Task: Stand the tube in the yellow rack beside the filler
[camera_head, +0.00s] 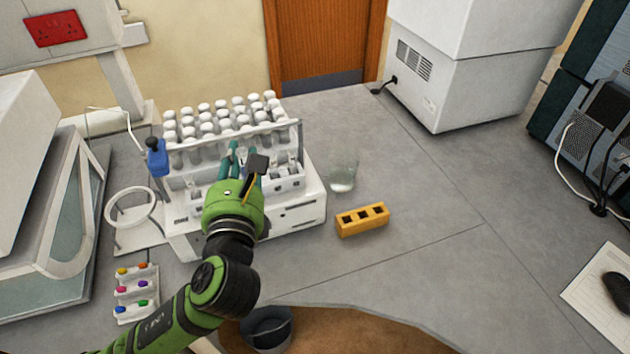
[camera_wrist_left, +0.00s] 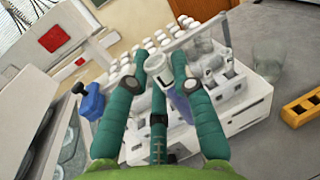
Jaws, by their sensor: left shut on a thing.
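The yellow rack (camera_head: 350,228) lies on the grey bench right of the filler, with dark square openings in its top that look empty. It also shows at the right edge of the left wrist view (camera_wrist_left: 297,114). The filler (camera_head: 302,213) is a white machine with rows of white-capped tubes at its back. My left gripper (camera_head: 243,158) reaches over the filler's front row. In the left wrist view its green fingers (camera_wrist_left: 166,68) are shut on a pale tube (camera_wrist_left: 180,102), mostly hidden between them. I cannot tell whether the tube is clear of the filler. My right gripper is out of view.
A small white rack with coloured caps (camera_head: 135,290) lies at the front left. The bench right of the yellow rack is clear up to a mouse mat (camera_head: 592,290).

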